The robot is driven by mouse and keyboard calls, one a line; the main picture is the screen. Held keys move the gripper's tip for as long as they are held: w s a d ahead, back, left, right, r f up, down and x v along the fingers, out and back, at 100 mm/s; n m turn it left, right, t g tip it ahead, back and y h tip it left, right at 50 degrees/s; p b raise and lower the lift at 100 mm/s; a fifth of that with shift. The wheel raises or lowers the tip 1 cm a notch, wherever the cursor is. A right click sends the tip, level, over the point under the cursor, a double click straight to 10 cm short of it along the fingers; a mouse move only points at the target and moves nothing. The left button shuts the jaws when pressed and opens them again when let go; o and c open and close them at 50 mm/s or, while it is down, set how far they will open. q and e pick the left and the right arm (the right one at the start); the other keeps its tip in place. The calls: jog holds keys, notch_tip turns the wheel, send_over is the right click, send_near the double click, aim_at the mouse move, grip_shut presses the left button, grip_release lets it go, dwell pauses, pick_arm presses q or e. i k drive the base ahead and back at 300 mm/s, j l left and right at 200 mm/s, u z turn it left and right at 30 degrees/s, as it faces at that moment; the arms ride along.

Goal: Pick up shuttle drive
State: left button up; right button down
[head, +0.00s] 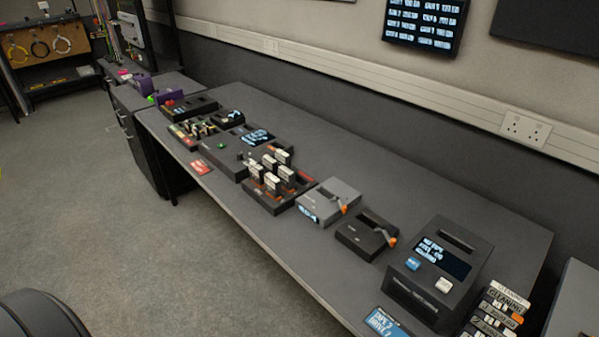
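No item carries a readable label saying shuttle drive, so I cannot tell for sure which one it is. Two box-shaped units with orange-tipped levers sit side by side on the long grey table (420,215). One is a light grey unit (327,199) with a small lit blue display on its front. The other is a dark unit (366,235) just to its right, nearer the front. Both rest flat on the table, apart from any gripper. Neither of my grippers is in view.
A larger dark machine (440,270) with a screen stands to the right, beside a stack of labelled cartridges (497,310). A rack of upright modules (275,182) and a dark console (240,146) stand to the left. A red card (201,167) lies near the front edge. The table's back strip is clear.

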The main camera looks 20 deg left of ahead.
aim_at(287, 177)
jog(key=i+j, duration=0.1)
jog(key=j, duration=0.65)
jog(key=i+j+z, duration=0.1)
jog(key=j, duration=0.65)
